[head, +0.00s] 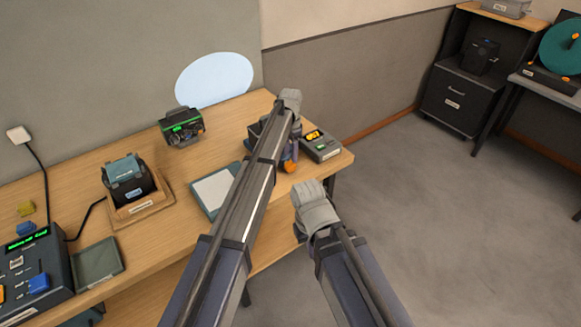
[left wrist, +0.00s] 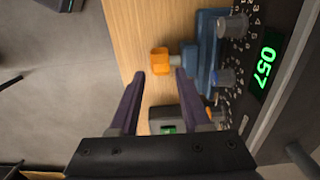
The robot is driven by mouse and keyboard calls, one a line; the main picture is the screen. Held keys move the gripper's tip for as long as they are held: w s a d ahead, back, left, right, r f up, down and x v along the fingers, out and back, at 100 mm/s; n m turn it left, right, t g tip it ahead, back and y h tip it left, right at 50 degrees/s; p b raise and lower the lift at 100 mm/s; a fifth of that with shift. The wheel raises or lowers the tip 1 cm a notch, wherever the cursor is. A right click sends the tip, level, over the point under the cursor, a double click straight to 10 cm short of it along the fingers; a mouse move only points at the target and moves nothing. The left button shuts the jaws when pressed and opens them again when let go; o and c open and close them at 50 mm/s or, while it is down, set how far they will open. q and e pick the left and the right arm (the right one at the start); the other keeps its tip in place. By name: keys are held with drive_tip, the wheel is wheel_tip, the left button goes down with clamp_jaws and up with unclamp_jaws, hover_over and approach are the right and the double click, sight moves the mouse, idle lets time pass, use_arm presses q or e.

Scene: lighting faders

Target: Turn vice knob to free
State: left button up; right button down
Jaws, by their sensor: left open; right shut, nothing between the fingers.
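The vice's orange knob (left wrist: 160,61) sits on a short grey shaft from the blue vice (left wrist: 205,55) in the left wrist view. In the head view the knob (head: 289,167) shows beside my left arm near the table's front edge. My left gripper (left wrist: 160,74) is open, with dark fingers on both sides of the knob's line; the knob shows in the gap around the tips. I cannot tell whether they touch it. In the head view the left gripper (head: 290,98) is the upper one and its fingers are unclear. My right gripper (head: 314,204) is shut and empty, off the table's edge.
A grey box (head: 321,146) is at the table's right end. A green-screened device (head: 182,128) and a tablet (head: 212,190) lie further left.

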sight(291, 163)
use_arm(q)
wheel_tip(291, 163, down, 6)
drive_tip(key=b, duration=0.5)
drive_tip(key=shift+c, duration=0.4)
clamp_jaws()
